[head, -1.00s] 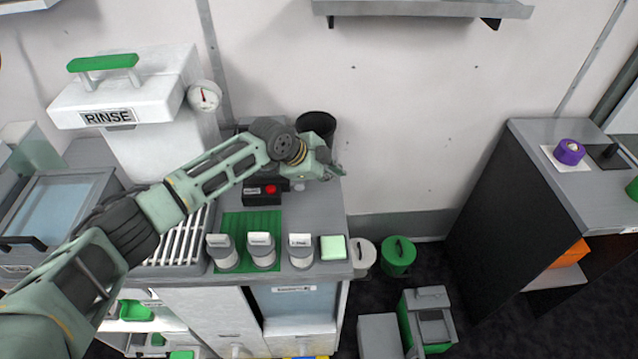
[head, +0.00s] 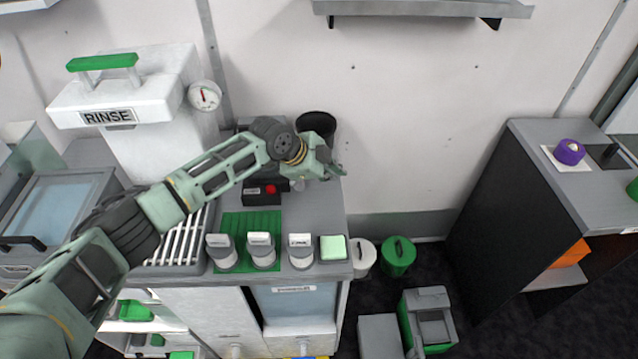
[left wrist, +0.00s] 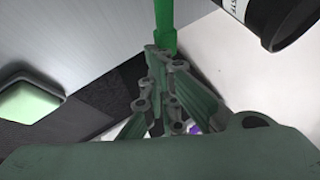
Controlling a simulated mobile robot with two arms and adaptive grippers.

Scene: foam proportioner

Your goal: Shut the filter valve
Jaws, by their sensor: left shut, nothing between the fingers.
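My left gripper (head: 338,171) is over the right end of the grey counter, close to the black cylinder. In the left wrist view my left gripper (left wrist: 163,62) has its fingers together with nothing between them. A green bar (left wrist: 165,22) stands just beyond the fingertips there and looks close to them or touching. It may be the filter valve's handle, but I cannot tell for sure. The valve body is not clear in either view; my arm and gripper cover that area in the head view. My right gripper is not in view.
The black cylinder (head: 317,127) stands behind my gripper by the wall. Several grey bottles and a light green pad (head: 333,248) line the counter's front. A white RINSE tank (head: 150,95) stands at left.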

